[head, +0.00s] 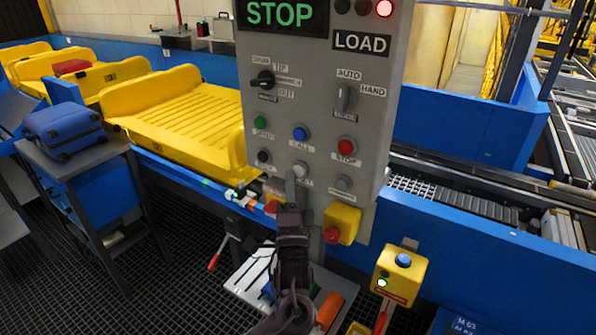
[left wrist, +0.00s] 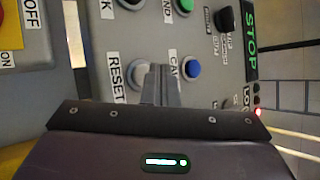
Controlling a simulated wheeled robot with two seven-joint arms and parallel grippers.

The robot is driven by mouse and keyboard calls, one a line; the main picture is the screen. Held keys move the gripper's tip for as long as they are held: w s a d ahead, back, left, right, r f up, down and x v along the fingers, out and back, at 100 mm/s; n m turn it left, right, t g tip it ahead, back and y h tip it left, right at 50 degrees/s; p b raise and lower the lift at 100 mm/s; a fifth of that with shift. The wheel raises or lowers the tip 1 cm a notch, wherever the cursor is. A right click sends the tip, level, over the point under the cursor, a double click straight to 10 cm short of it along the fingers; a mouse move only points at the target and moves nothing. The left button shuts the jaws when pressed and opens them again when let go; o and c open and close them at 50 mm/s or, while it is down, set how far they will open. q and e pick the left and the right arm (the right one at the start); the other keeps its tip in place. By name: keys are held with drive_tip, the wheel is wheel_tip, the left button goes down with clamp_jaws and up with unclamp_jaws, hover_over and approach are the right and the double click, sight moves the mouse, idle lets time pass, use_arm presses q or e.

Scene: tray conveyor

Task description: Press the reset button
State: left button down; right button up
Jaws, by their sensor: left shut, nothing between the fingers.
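The reset button (head: 300,169) is a pale round button on the grey control panel (head: 222,160), below the blue call button (head: 300,132). In the left wrist view the reset button (left wrist: 138,70) is beside its RESET label, partly covered by my fingers. My left gripper (head: 290,178) is shut and empty, its fingertips pointing up at the panel. In the left wrist view the left gripper's tips (left wrist: 159,70) overlap the button's edge, on the side of the blue button (left wrist: 193,68). I cannot tell whether they touch it.
A red stop button (head: 347,147) and a dark knob (head: 264,156) are close by on the panel. A yellow box with a red button (head: 332,236) hangs below. Yellow trays (head: 170,105) stand on the conveyor behind. A blue suitcase (head: 62,130) rests at the left.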

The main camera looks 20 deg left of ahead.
use_arm(q)
drive_tip(key=shift+w, duration=0.1)
idle(0.4)
drive_tip(key=shift+w, duration=0.3)
drive_tip(key=shift+w+d, duration=0.1)
drive_tip(key=shift+w, duration=0.4)
idle(0.7)
drive_tip(key=shift+s+r, duration=0.1)
drive_tip(key=shift+s+p, duration=0.55)
drive_tip(key=shift+s, duration=0.3)
